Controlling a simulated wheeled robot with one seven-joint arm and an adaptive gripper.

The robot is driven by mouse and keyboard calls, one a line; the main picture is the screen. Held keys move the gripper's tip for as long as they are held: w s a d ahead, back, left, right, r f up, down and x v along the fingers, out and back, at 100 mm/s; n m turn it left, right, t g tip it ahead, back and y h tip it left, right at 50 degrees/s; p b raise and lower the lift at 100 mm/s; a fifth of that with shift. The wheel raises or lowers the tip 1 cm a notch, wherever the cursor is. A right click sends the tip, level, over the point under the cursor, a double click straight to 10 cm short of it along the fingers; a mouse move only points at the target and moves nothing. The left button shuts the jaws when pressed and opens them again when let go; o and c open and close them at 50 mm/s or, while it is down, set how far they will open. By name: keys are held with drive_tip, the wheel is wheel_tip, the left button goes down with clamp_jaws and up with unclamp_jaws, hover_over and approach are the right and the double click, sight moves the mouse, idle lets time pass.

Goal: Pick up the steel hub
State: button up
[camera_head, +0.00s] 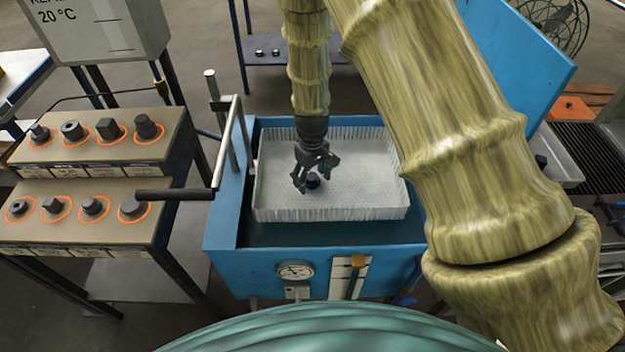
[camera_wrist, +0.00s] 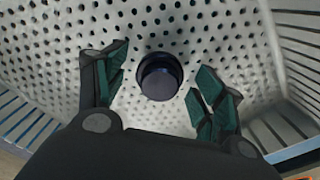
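A small dark round part, which looks like the steel hub (camera_wrist: 160,76), lies on the perforated floor of a pale basket (camera_wrist: 215,25). In the head view the hub (camera_head: 313,180) shows near the middle of the basket (camera_head: 375,209). My gripper (camera_head: 316,181) reaches down into the basket from above. In the wrist view my gripper (camera_wrist: 162,95) has its two green-padded fingers spread apart, with the hub between and slightly beyond them. Clear basket floor shows between the hub and each finger, so they are not touching.
The basket sits in a blue tank (camera_head: 226,228) with upright walls and a raised blue lid (camera_head: 530,60). A lever handle (camera_head: 175,195) crosses the tank's left side. A stepped stand (camera_head: 95,180) at left holds several dark parts in orange rings.

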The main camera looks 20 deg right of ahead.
drive_tip(key=c, duration=1.2)
drive_tip(key=shift+r, duration=0.1)
drive_tip(key=shift+c, duration=0.2)
